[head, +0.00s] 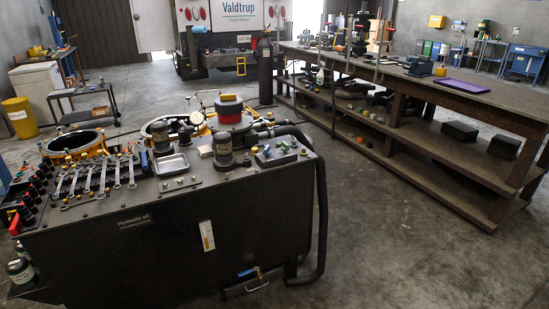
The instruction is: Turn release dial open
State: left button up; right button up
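Neither of my grippers shows in the head view. No part can be surely told as the release dial at this size. A dark hydraulic unit (170,245) stands in the near left.
A long wooden workbench (430,90) with loaded shelves runs along the right. A dark gas cylinder (265,70) stands beyond the unit. A yellow bin (20,118) and a black cart (85,105) are at left. The grey floor (400,240) at the near right is clear.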

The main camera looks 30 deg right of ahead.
aim_at(286, 146)
jog(key=i+j+z, duration=0.2)
jog(key=i, duration=0.25)
jog(key=i+z, duration=0.2)
jog(key=i, duration=0.2)
